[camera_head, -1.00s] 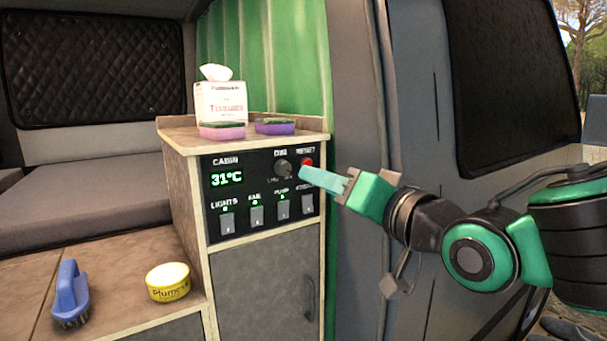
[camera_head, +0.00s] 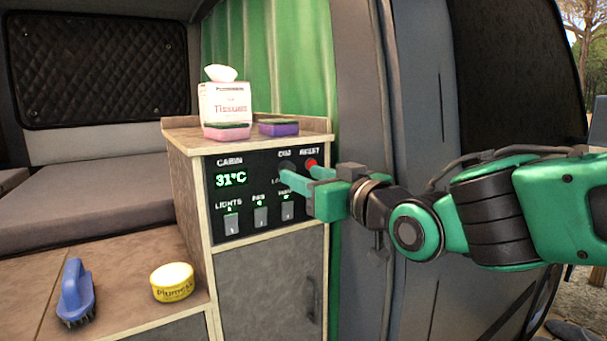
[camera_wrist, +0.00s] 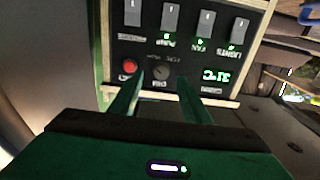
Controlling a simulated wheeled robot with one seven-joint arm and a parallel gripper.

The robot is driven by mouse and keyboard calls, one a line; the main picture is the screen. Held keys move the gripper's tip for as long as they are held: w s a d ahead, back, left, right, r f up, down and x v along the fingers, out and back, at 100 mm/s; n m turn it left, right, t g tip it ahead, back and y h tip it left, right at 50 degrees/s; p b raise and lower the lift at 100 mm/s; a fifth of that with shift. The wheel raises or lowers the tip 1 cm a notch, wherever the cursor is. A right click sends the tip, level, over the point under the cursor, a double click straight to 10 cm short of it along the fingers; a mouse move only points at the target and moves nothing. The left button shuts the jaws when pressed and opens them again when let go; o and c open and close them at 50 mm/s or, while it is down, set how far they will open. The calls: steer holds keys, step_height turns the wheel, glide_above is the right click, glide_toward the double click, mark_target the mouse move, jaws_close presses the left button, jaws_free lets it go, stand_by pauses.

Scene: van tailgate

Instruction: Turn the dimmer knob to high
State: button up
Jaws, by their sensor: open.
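The dimmer knob (camera_head: 287,164) is a dark round knob on the black control panel, left of the red reset button (camera_head: 311,163). My gripper (camera_head: 296,176) is at the panel, its fingers in front of the lower part of the knob in the head view. In the wrist view, which shows the panel upside down, the knob (camera_wrist: 161,73) lies between the two green fingers of my open gripper (camera_wrist: 161,78). I cannot tell whether a finger touches it. The knob's pointer is too small to read.
The panel has a 31°C display (camera_head: 231,180) and several rocker switches below. A tissue box (camera_head: 224,102) and two sponges stand on the cabinet top. A blue brush (camera_head: 76,293) and a yellow tin (camera_head: 172,282) lie on the lower surface.

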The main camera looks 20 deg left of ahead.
mark_target(292, 170)
steer(key=shift+x, duration=1.9)
steer(key=c, duration=1)
steer(key=shift+w+d+n, duration=0.15)
steer(key=shift+n, duration=0.75)
steer(key=shift+c, duration=0.2)
steer(key=o, duration=1)
steer(key=shift+o, duration=0.2)
